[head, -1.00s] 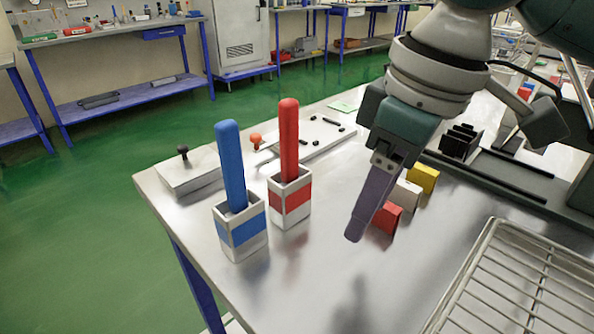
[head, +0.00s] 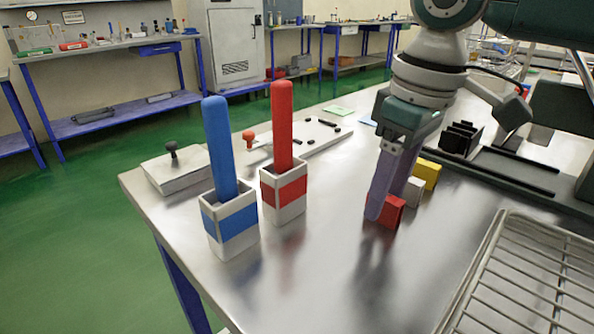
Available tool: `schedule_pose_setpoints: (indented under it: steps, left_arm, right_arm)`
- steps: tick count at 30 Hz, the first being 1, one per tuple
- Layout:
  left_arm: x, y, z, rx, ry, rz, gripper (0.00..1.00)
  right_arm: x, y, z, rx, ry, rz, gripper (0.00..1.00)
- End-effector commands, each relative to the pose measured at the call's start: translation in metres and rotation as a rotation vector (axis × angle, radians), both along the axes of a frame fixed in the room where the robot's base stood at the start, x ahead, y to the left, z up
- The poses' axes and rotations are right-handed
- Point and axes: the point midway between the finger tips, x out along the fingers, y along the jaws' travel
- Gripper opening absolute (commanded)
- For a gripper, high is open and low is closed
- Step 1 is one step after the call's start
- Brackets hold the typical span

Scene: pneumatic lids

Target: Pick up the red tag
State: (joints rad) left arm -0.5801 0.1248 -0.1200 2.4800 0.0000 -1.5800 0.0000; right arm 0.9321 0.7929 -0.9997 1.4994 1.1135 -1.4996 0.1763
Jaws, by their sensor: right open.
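The red tag (head: 391,213) is a small red block standing on the steel table (head: 330,270), at the front of a short row. A white tag (head: 414,191) and a yellow tag (head: 427,174) stand behind it. My right gripper (head: 385,205) points down at the red tag, its purple fingers open. The near finger hides the tag's left part and seems to reach close to table height. I cannot tell whether the finger touches the tag. My left gripper is out of view.
Blue (head: 219,150) and red (head: 282,125) rods stand in matching banded holders to the left. A wire rack (head: 520,275) lies at the right front. A black slotted holder (head: 461,138) stands behind the tags. The table's front middle is bare.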

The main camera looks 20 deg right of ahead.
Motion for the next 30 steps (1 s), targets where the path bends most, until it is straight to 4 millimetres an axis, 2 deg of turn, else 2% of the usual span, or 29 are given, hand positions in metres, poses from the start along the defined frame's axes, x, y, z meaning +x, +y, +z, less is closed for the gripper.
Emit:
schedule_pose_setpoints:
  steps: [3, 11, 26, 30]
  left_arm:
    - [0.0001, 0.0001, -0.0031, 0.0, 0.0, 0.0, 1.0]
    - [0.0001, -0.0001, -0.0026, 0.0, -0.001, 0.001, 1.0]
    - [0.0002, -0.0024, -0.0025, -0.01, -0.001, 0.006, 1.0]
    - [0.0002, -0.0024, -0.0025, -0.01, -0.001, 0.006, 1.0]
  right_arm:
    - [0.0011, 0.0, -0.0126, -0.001, 0.0, -0.001, 0.57]
    - [0.0015, 0.0003, -0.0135, -0.001, -0.002, 0.0, 0.56]
    - [0.0014, 0.0003, -0.0132, -0.001, -0.002, 0.0, 0.0]
    - [0.0014, 0.0002, -0.0132, -0.001, -0.002, 0.0, 0.0]
